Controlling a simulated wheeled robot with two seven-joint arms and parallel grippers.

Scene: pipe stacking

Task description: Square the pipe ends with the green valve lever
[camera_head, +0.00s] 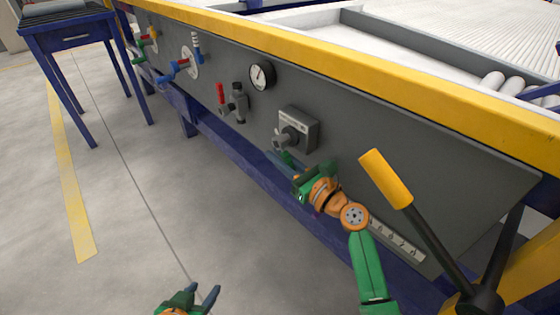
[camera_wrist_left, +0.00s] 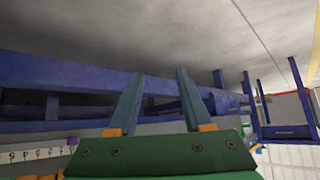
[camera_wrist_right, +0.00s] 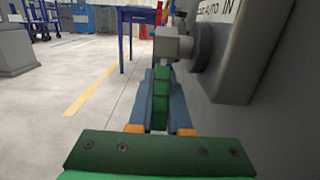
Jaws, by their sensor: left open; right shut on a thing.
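My right gripper (camera_head: 280,157) is below the grey switch box (camera_head: 303,126) on the panel. In the right wrist view its fingers are shut on a green lever (camera_wrist_right: 160,98), which hangs upright under a grey metal block (camera_wrist_right: 172,43) beside the box. The fingers mostly hide this lever in the head view. Another green lever (camera_head: 139,57) is on the panel's far left, away from both grippers. My left gripper (camera_head: 203,292) is open and empty, low over the floor; its spread fingers show in the left wrist view (camera_wrist_left: 156,82). I see no pipe ends near either gripper.
The panel also carries a blue lever (camera_head: 170,76), a red lever (camera_head: 220,94) and a gauge (camera_head: 262,76). A big yellow-handled lever (camera_head: 385,178) stands at right. White rollers (camera_head: 492,82) lie on the table top. The floor at left is clear up to a blue table (camera_head: 70,38).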

